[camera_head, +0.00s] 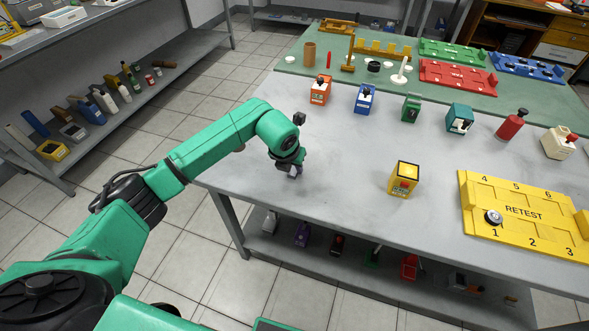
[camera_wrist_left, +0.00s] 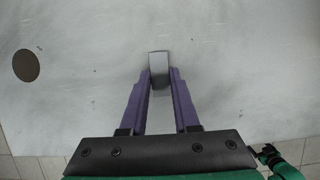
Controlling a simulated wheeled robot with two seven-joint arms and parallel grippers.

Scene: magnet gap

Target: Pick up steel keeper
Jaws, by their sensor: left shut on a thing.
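The steel keeper is a small grey block (camera_wrist_left: 159,66) between the purple fingertips in the left wrist view. My left gripper (camera_wrist_left: 159,80) is shut on it, with a finger on each side. The grey tabletop lies behind the block; I cannot tell whether the block touches it. In the head view my left gripper (camera_head: 295,172) points down over the left part of the grey table, near its front edge. The keeper is too small and too hidden by the gripper to make out there. My right gripper is not in view.
A yellow box (camera_head: 403,180) stands right of my gripper, and a yellow RETEST tray (camera_head: 525,213) lies farther right. Several coloured devices, such as an orange one (camera_head: 320,90), stand in a row behind. A dark round patch (camera_wrist_left: 26,65) shows on the tabletop. The table around my gripper is clear.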

